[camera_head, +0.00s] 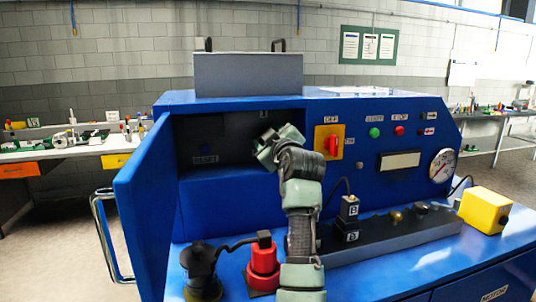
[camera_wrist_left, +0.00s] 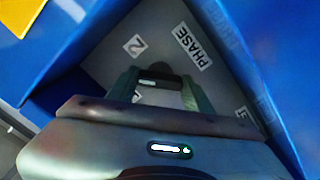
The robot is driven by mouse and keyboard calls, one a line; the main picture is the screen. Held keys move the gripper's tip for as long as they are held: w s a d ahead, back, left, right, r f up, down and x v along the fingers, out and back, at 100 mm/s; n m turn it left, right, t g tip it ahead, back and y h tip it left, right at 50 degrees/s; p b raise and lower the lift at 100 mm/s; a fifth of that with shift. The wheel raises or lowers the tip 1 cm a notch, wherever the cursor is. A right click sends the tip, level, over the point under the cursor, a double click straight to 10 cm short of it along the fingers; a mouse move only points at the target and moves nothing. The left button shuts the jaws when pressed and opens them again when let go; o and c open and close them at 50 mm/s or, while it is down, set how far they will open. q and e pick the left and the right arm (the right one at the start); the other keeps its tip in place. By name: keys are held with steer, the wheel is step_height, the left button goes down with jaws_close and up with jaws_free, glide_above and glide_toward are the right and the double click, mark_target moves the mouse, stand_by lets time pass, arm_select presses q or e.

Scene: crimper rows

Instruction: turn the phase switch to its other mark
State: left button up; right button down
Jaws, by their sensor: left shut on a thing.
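My left gripper (camera_head: 265,150) reaches into the open recess at the left of the blue machine (camera_head: 235,205). In the left wrist view my left gripper (camera_wrist_left: 160,90) is shut, with a dark piece, the phase switch (camera_wrist_left: 158,79), between its fingers. The PHASE label (camera_wrist_left: 193,46) and a mark "2" (camera_wrist_left: 135,44) show on the grey panel beyond the fingers. Most of the switch is hidden by the gripper, so I cannot tell which mark it points at. My right gripper is in neither view.
The blue door (camera_head: 143,215) stands open at the left of the recess. A RESET label (camera_head: 205,160) is low on the recess panel. A red rotary switch (camera_head: 332,145) is right of the recess. A red plug (camera_head: 264,262) and a black one (camera_head: 201,270) stand in front.

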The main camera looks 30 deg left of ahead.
arm_select(q)
steer(key=shift+f+n+b, duration=0.3)
steer(key=shift+n+b, duration=0.5)
steer(key=shift+n, duration=0.1)
steer(key=n+b, duration=0.1)
steer(key=n, duration=0.1)
steer(key=shift+n+b, duration=0.35)
steer(key=shift+n, duration=0.05)
steer(key=shift+r+n+b, duration=0.1)
steer(key=shift+n+b, duration=0.4)
steer(key=shift+n, duration=0.7)
steer(key=shift+n+b, duration=0.35)
steer(key=shift+n, duration=1.05)
steer(key=o, duration=1.4)
steer(key=shift+r, duration=0.15)
